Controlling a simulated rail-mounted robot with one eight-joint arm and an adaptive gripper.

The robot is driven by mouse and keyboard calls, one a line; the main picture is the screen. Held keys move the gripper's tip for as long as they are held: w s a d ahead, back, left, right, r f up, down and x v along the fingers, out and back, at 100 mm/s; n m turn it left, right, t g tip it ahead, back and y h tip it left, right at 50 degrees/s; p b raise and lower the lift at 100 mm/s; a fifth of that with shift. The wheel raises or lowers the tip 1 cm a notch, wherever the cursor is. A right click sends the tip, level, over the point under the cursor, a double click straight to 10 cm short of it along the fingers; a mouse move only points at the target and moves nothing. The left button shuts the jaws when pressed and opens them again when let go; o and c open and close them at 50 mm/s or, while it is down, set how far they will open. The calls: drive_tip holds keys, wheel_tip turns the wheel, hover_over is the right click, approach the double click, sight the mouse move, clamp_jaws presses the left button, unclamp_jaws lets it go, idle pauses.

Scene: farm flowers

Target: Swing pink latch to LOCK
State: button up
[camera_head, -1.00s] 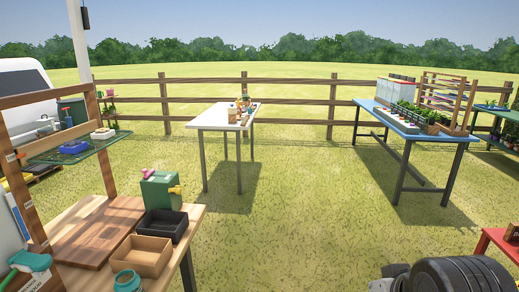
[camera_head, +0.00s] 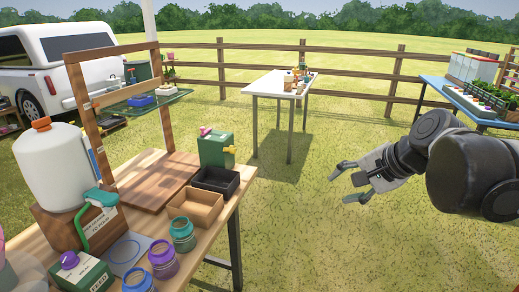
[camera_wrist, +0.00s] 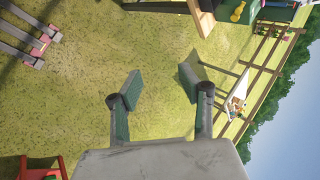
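A green box (camera_head: 216,150) stands at the far right part of the wooden workbench. A small pink part (camera_head: 206,131), perhaps the latch, sits on its top, and a yellow part (camera_head: 230,150) sticks out at its right side. No LOCK marking is readable. My gripper (camera_head: 345,185) is out over the grass to the right of the bench, well apart from the box. In the wrist view my gripper (camera_wrist: 160,82) has its fingers spread with nothing between them. There a yellow part (camera_wrist: 238,12) shows at the top edge; the pink part is not visible.
The workbench (camera_head: 222,222) also holds a white jug (camera_head: 59,165), a feed box (camera_head: 84,276), several jars, a brown tray (camera_head: 194,207) and a black tray (camera_head: 214,181). A wooden frame (camera_head: 117,110) rises behind. Open grass lies between the bench and the white table (camera_head: 277,84).

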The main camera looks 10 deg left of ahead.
drive_tip(key=w+a+m+y, duration=0.3)
drive_tip(key=w+a, duration=0.4)
drive_tip(key=w, duration=0.2)
drive_tip(key=m+g+y+b, duration=0.3)
drive_tip(key=m+g+y, duration=0.1)
drive_tip(key=m+y, duration=0.5)
approach(233, 151)
drive_tip(key=a, duration=0.3)
drive_tip(key=w+a+b, duration=0.1)
drive_tip(key=a, duration=0.2)
drive_tip(key=w+a, duration=0.1)
drive_tip(key=a, duration=0.3)
drive_tip(key=shift+a+f, duration=0.15)
drive_tip(key=shift+f, duration=0.05)
clamp_jaws()
